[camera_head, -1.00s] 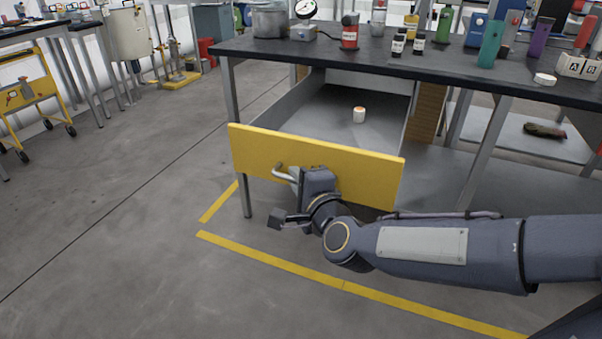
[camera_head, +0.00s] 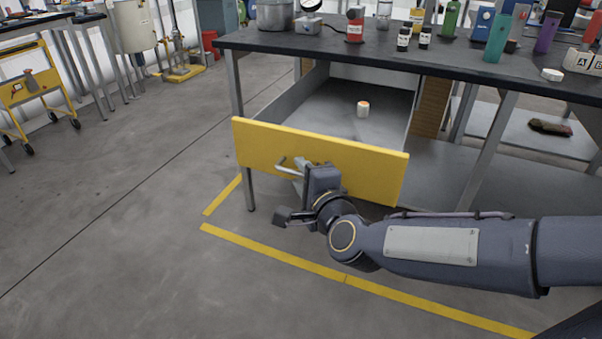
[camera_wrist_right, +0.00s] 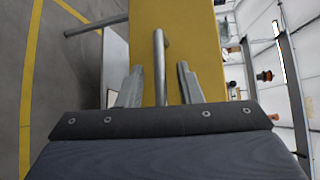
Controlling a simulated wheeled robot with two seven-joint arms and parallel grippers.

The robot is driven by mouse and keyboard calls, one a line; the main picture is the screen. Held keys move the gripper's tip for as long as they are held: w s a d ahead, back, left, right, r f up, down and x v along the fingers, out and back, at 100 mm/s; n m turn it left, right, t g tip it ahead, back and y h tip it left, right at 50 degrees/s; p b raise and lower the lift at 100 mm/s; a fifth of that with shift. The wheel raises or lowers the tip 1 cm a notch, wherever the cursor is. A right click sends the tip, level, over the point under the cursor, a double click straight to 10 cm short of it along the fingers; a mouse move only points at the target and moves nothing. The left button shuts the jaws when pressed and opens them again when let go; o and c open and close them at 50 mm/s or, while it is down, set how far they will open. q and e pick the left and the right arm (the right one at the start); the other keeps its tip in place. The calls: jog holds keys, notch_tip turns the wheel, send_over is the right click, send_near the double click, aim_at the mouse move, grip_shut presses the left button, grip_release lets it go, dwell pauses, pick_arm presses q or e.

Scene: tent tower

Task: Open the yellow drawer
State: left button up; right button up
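The yellow drawer front (camera_head: 375,178) stands pulled well out from under the black-topped bench. Its grey inside shows, with a small white and orange jar (camera_head: 363,109) standing in it. The metal bar handle (camera_head: 288,163) is on the drawer's outer face and also shows in the right wrist view (camera_wrist_right: 159,60). My right gripper (camera_head: 302,174) is at the handle. In the right wrist view its two fingers (camera_wrist_right: 159,84) are spread on either side of the handle bar, with gaps between. My left gripper is not in view.
The bench top (camera_head: 300,44) carries several bottles, a pot and a gauge. A bench leg (camera_head: 240,130) stands left of the drawer. Yellow tape (camera_head: 290,259) marks the floor in front.

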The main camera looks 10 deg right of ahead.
jog(key=p+v, duration=0.1)
jog(key=v, duration=0.4)
jog(key=shift+s+r, duration=0.2)
jog(key=shift+s, duration=0.15)
jog(key=shift+s+d+f, duration=0.1)
jog(key=shift+s+d, duration=0.1)
jog(key=shift+s, duration=0.5)
jog(key=s+d+f+n+g, duration=0.45)
jog(key=s+n, duration=0.35)
jog(key=s, duration=0.2)
jog(key=s+d+f+n+g, duration=0.4)
jog(key=s+f+n+g, duration=0.2)
jog(key=s+n, duration=0.25)
notch_tip(320, 180, up, 30)
jog(key=p, duration=3)
jog(key=shift+s+d+r+m+p, duration=0.2)
jog(key=shift+s+m+p, duration=0.15)
jog(key=shift+p, duration=0.05)
